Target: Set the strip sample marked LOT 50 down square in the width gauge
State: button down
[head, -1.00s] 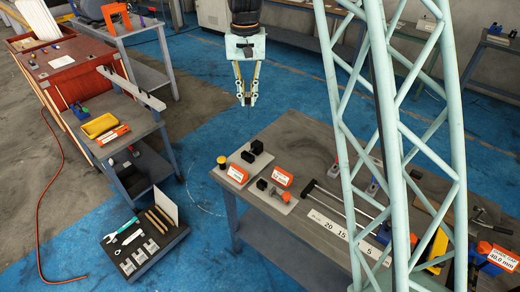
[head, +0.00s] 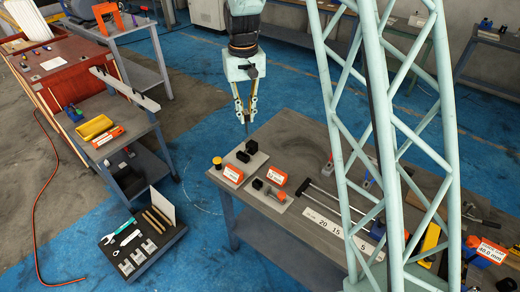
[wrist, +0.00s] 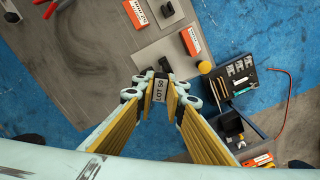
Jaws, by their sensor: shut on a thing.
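My gripper (wrist: 163,98) is shut on a strip sample (wrist: 159,87), whose end reads LOT 50 in the wrist view. In the head view my gripper (head: 246,117) points down above the table's far left corner, and the strip shows as a thin dark piece at its tips. Near it lies a grey plate (head: 257,161) with two black blocks (head: 243,157) and an orange-labelled block (head: 232,174). The plate (wrist: 150,50) is beyond the strip in the wrist view. A second plate with a black block and an orange label (head: 277,176) is beside it. I cannot read which is the width gauge.
A yellow knob (head: 217,161) stands at the plate's left. A long rod tool (head: 335,200) and a white number strip (head: 322,226) lie to the right. A blue gauge labelled 40.0 mm (head: 490,252) is far right. The table's rear middle (head: 300,130) is clear.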

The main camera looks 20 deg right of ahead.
jog(key=s+f+n+p, duration=0.2)
jog(key=s+n, duration=0.1)
jog(key=s, duration=0.4)
jog(key=s+f+n+p, duration=0.2)
jog(key=s+n, duration=0.2)
jog(key=s, duration=0.4)
jog(key=shift+s+f+p, duration=0.25)
jog(key=shift+f+p, duration=0.1)
jog(key=shift+p, duration=0.05)
jog(key=shift+f+b, duration=0.1)
jog(key=shift+b, duration=0.2)
jog(key=shift+f+b, duration=2.1)
jog(key=shift+f, duration=0.75)
jog(key=shift+f, duration=0.2)
jog(key=shift+f+b, duration=1.75)
jog(key=shift+f, duration=0.5)
jog(key=c, duration=2.6)
grip_release()
jog(key=shift+o, duration=0.2)
jog(key=shift+r, duration=0.1)
